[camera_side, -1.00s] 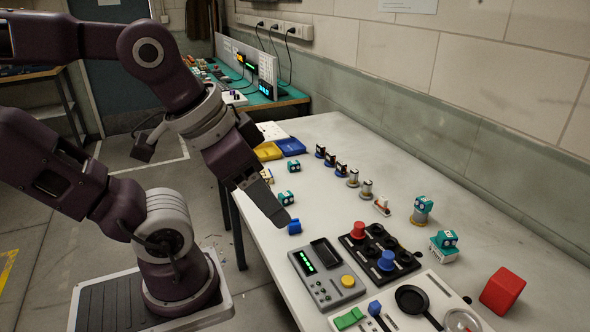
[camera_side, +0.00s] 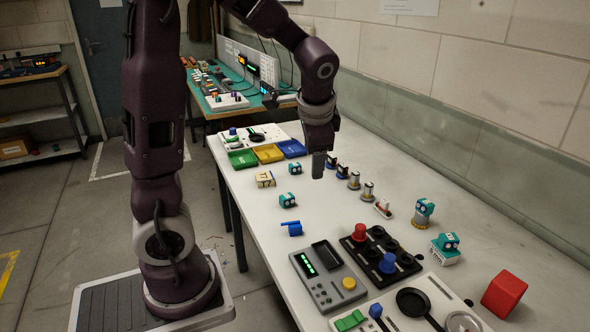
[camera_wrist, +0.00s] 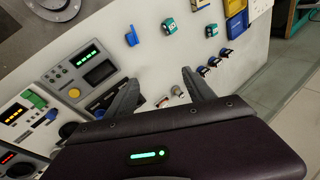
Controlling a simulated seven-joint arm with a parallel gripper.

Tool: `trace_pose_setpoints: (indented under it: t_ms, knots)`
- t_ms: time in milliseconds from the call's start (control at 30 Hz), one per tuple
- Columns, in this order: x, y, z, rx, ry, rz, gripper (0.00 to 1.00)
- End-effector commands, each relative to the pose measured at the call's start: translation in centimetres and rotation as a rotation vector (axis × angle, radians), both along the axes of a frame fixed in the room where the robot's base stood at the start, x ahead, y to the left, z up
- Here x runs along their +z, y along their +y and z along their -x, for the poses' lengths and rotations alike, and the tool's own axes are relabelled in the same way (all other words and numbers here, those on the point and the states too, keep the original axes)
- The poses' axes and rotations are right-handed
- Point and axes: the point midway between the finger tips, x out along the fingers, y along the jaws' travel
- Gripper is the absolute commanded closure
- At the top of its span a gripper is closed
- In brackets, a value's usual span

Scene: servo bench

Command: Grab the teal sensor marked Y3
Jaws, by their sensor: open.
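Several teal sensors with white-ringed faces are on the white table; no marking is legible, so I cannot tell which is Y3. In the side view, one teal sensor (camera_side: 295,169) and another teal sensor (camera_side: 287,200) lie loose left of my gripper. A third teal sensor (camera_side: 425,206) sits on a round stand, and a fourth teal sensor (camera_side: 445,242) on a white block. My gripper (camera_side: 318,175) hangs above the table near the dark-and-blue servos. In the wrist view, my gripper (camera_wrist: 161,82) is open and empty; one loose teal sensor (camera_wrist: 169,27) shows beyond the fingers.
A blue bracket (camera_side: 294,228) lies nearer the front. Silver-topped motors (camera_side: 354,180) stand beside my gripper. Coloured trays (camera_side: 268,153) stand at the far end.

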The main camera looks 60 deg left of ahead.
Motion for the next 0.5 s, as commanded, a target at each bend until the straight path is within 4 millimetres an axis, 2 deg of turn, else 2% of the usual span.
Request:
trace_pose_setpoints:
  t_ms: [33, 100, 200, 300, 400, 500]
  knots:
    - [-2.4, 3.3, -1.8, -0.042, 0.094, -0.093, 0.38]
    - [-5.5, 8.1, -3.8, -0.132, 0.228, -0.235, 0.38]
    - [-9.8, 14.6, -6.0, -0.300, 0.450, -0.436, 0.38]
    - [-13.6, 20.0, -7.6, -0.504, 0.686, -0.613, 0.38]
    - [-16.8, 23.4, -8.8, -0.699, 0.888, -0.737, 0.38]
    - [-18.9, 25.1, -9.6, -0.835, 1.020, -0.807, 0.38]
